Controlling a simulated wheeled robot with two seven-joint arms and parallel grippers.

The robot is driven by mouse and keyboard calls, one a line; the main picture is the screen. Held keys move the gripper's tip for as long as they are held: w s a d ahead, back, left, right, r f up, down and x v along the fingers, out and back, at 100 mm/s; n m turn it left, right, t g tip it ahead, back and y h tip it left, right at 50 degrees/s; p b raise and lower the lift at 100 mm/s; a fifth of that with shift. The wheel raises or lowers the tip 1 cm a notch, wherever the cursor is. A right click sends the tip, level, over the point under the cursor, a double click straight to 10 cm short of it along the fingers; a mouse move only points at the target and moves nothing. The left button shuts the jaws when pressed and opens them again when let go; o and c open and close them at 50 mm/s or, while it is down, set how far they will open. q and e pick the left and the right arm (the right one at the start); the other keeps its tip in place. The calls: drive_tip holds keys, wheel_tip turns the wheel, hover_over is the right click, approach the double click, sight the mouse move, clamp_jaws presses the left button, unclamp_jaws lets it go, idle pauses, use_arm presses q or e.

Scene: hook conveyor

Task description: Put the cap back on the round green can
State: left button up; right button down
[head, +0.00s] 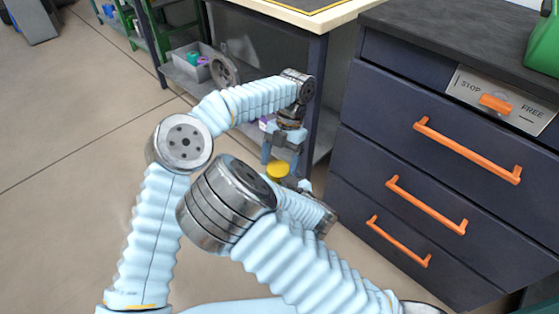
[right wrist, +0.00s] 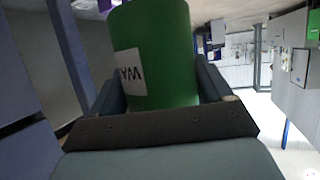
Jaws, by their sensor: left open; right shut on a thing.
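The round green can (right wrist: 160,45) with a white label fills the upper middle of the right wrist view; the label's letters are upside down there. My right gripper (right wrist: 158,88) is shut on the can, with a finger at each side. In the head view my right arm's elbow hides the can. A round yellow cap (head: 278,170) shows there, just below my left gripper (head: 280,159). My left gripper is open and points down, its fingers above and around the cap's edge. I cannot tell whether the cap touches the can or the fingers.
A dark drawer cabinet (head: 400,150) with orange handles stands close on the right, with a green container (head: 545,42) on top. A workbench (head: 310,18) stands behind my left gripper; a grey bin (head: 190,62) with small coloured items sits on its low shelf.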

use_arm(q)
drive_tip(key=r, duration=0.4)
drive_tip(key=shift+s+d+r, duration=0.15)
drive_tip(key=shift+d+r, duration=0.05)
drive_tip(key=shift+r, duration=0.2)
drive_tip(key=shift+a+f, duration=0.1)
drive_tip(key=shift+c, duration=0.4)
